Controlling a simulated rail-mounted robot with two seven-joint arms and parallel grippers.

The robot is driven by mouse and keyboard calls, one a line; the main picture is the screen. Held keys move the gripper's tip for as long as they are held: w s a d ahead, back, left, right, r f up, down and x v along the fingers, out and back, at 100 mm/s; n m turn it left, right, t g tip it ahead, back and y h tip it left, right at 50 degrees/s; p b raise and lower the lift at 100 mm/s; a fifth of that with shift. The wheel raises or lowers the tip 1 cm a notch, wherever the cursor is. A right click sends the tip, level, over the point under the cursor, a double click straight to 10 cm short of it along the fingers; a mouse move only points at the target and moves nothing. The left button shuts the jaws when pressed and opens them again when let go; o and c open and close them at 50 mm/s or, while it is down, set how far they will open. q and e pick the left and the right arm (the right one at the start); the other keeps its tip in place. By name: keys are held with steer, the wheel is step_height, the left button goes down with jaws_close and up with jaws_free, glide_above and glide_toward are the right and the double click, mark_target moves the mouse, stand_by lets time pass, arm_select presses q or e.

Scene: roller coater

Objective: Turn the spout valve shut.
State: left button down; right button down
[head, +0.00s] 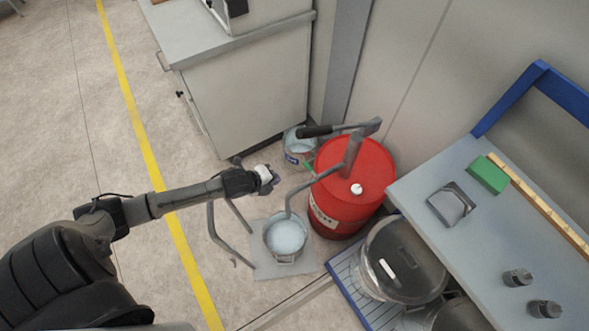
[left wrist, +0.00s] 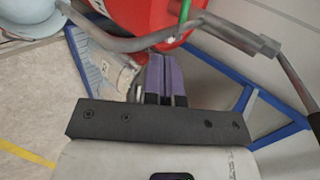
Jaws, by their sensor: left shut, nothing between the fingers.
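The spout pipe (head: 318,181) runs from the pump on the red drum (head: 350,205) and bends down over an open bucket (head: 285,237) of pale liquid. A small green lever (head: 309,167), which looks like the spout valve's handle, stands at the pipe; it also shows in the left wrist view (left wrist: 184,13). My left gripper (head: 272,179) is left of the pipe and lever in the head view. Its purple fingers (left wrist: 164,58) are shut and empty, just below the pipe in the left wrist view. Contact with the pipe is not clear. My right gripper is not in view.
A second can (head: 299,153) stands behind the spout, under the pump's black handle (head: 315,131). A grey cabinet (head: 250,100) is at the back. A workbench (head: 455,235) is at the right, with a large round vessel (head: 405,258) beside it. The floor at left is clear.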

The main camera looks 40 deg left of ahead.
arm_select(q)
steer(key=b, duration=0.4)
glide_toward(308, 167)
steer(key=shift+w+f, duration=2.05)
steer(key=shift+f, duration=1.05)
steer(key=shift+d+n, duration=0.2)
steer(key=shift+n, duration=0.2)
steer(key=shift+w, duration=0.1)
steer(key=shift+w+a+f, duration=0.1)
steer(key=shift+w+f, duration=0.05)
steer(key=shift+w, duration=0.15)
